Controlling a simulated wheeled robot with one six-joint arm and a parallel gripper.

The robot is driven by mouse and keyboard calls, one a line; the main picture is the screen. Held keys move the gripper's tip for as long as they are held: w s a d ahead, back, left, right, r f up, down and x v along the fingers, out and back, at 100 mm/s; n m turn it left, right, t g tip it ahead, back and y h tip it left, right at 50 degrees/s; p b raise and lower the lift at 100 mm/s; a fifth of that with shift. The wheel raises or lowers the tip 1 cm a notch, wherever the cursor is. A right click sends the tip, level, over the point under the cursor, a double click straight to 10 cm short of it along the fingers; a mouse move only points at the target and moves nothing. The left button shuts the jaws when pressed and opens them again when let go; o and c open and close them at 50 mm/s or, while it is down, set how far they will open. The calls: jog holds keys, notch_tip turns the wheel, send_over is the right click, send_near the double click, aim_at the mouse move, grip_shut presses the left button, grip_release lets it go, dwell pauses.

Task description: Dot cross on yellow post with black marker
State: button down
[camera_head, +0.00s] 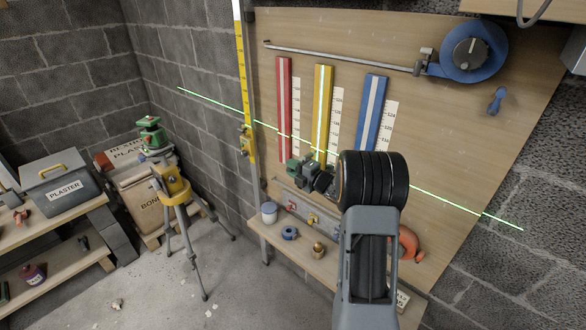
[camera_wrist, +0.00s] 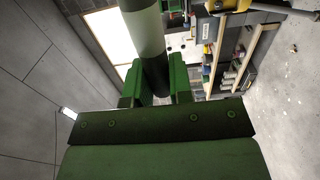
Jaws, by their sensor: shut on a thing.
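The yellow post (camera_head: 322,95) stands upright on the wooden board between the red post (camera_head: 284,100) and the blue post (camera_head: 371,105), each with a pale stripe down its middle. A green laser line crosses it low down, near my gripper. My gripper (camera_head: 308,172) is at the lower end of the yellow post; I cannot tell whether anything touches it. In the wrist view, my green jaws (camera_wrist: 157,85) are shut on a cylinder, white-grey above and dark below, apparently the marker (camera_wrist: 146,35). Its tip cannot be made out in either view.
White scales stand beside the posts. A blue reel (camera_head: 470,50) with a metal arm sits at upper right. A yellow staff (camera_head: 245,80) stands left of the board. A shelf below holds a white pot (camera_head: 269,213) and a blue ring (camera_head: 289,232). A tripod (camera_head: 175,190) stands left on open floor.

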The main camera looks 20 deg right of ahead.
jog(key=shift+w+d, duration=0.15)
jog(key=shift+d, duration=0.15)
dwell(0.7)
dwell(0.4)
jog(key=s+a+b, duration=0.3)
jog(key=a+b, duration=0.1)
jog(key=a, duration=0.3)
jog(key=shift+s+a, duration=0.15)
dwell(0.6)
dwell(0.5)
